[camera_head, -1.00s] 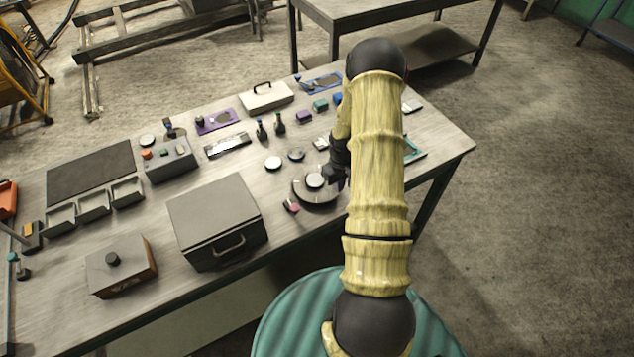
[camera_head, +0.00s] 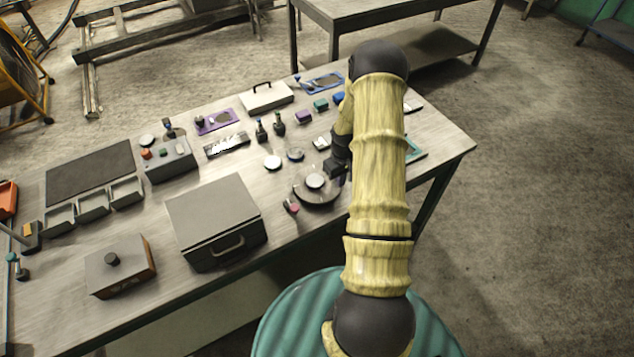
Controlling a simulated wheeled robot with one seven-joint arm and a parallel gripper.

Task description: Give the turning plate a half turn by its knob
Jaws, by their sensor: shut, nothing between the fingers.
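The turning plate (camera_head: 309,196) is a dark round disc near the table's front edge, right of the grey box. A pale round piece (camera_head: 315,181) sits at its middle. My gripper (camera_head: 331,170) is dark and shut, with nothing held. It is over or just behind the plate's back right part; I cannot tell whether it touches. The plate's right edge is partly covered by my arm. The knob is not clear; a small dark upright shape shows at the plate's right edge beside my arm, too small to tell.
A lidded grey box (camera_head: 215,212) with a handle stands left of the plate. A small dark and pink object (camera_head: 291,206) lies just left of the plate. A white disc (camera_head: 272,162), small bottles (camera_head: 278,126) and coloured blocks (camera_head: 304,117) stand behind.

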